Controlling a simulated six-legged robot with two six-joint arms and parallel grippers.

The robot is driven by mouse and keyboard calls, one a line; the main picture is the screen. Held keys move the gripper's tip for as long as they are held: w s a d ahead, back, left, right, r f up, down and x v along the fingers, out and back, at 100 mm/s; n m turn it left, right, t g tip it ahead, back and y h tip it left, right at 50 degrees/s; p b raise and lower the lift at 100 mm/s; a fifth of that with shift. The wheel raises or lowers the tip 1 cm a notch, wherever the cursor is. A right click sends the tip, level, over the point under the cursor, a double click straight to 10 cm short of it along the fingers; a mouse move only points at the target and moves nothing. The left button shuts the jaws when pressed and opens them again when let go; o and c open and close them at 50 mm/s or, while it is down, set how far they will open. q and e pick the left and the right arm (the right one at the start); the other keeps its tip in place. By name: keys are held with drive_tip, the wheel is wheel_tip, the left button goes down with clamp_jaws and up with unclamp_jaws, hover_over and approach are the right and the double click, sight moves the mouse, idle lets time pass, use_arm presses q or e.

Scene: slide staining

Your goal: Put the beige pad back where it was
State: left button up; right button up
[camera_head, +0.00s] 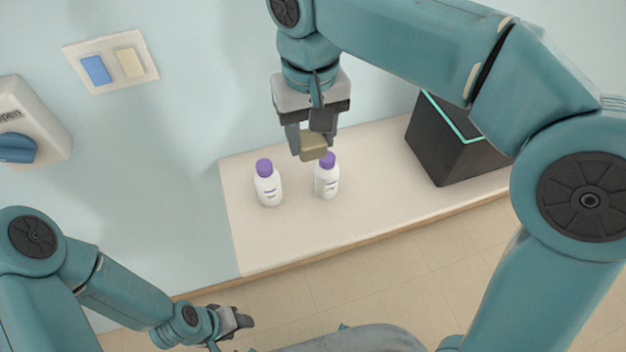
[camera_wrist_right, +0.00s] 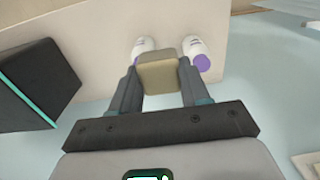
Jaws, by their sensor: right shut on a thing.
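The beige pad (camera_head: 314,146) is held between the fingers of my right gripper (camera_head: 311,147), above the white bench. It also shows in the right wrist view (camera_wrist_right: 160,72), clamped between both fingertips. In the head view its lower edge overlaps the purple cap of the right-hand bottle; I cannot tell whether they touch. My left gripper (camera_head: 236,320) is low at the left, over the floor and away from the bench. Its fingers are too small and angled to tell if they are open.
Two white bottles with purple caps, one left (camera_head: 268,187) and one right (camera_head: 327,180), stand on the white bench (camera_head: 370,215). A dark box (camera_head: 445,150) with a teal-lit edge stands at the right. A wall panel (camera_head: 148,72) has blue and cream switches; a blue knob (camera_head: 18,147) is left.

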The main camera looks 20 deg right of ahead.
hover_over(311, 215)
drive_tip(key=f, duration=1.4)
drive_tip(key=shift+s+a+f+b, duration=0.1)
drive_tip(key=shift+s+f+b, duration=0.15)
drive_tip(key=shift+f+b, duration=0.15)
drive_tip(key=f, duration=0.4)
drive_tip(key=shift+w+f, duration=0.2)
drive_tip(key=shift+f, duration=0.25)
drive_tip(key=shift+f, duration=0.1)
drive_tip(key=shift+f, duration=0.15)
drive_tip(key=o, duration=0.9)
drive_tip(key=shift+o, duration=0.2)
